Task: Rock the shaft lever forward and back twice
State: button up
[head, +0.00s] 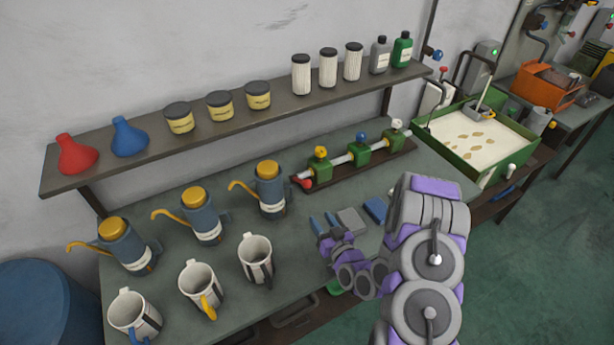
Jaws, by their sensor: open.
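A shaft assembly (352,158) lies on a dark base on the bench, below the shelf. It has a pale shaft through several green blocks, topped with yellow, blue and white knobs. A red-tipped end (304,183) sticks out at its left and may be the shaft lever. A pale upright handle (484,97) also stands in the green tray at the right; I cannot tell for certain which one is the lever. My gripper (325,228) is open and seems empty, over the bench in front of the shaft assembly and apart from it. My forearm partly hides the bench there.
Blue oil cans (200,220) and striped mugs (200,285) stand on the left of the bench. The shelf (215,135) with jars and bottles runs behind. The green tray (455,150) is at the right.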

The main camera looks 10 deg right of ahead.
jog(key=shift+r+m+t+h, duration=0.25)
jog(key=shift+m+t+h, duration=0.05)
jog(key=shift+m, duration=0.1)
jog(key=b, duration=0.4)
send_near(302, 182)
jog(key=f, duration=0.2)
jog(key=shift+w+a+f+b, duration=0.2)
jog(key=shift+w+b, duration=0.1)
jog(key=shift+b, duration=0.55)
jog(key=w+b, duration=0.1)
jog(key=b, duration=0.1)
jog(key=shift+d+b, duration=0.2)
jog(key=shift+b, duration=0.2)
jog(key=w+b, duration=0.1)
jog(key=w, duration=0.2)
jog(key=w+a+b, duration=0.1)
jog(key=w+b, duration=0.1)
jog(key=w, duration=0.1)
jog(key=w+b, duration=0.2)
jog(key=w, duration=0.1)
jog(key=shift+w+a+r, duration=0.25)
jog(key=shift+a+r, duration=0.05)
jog(key=shift+r, duration=0.05)
jog(key=shift+c, duration=0.2)
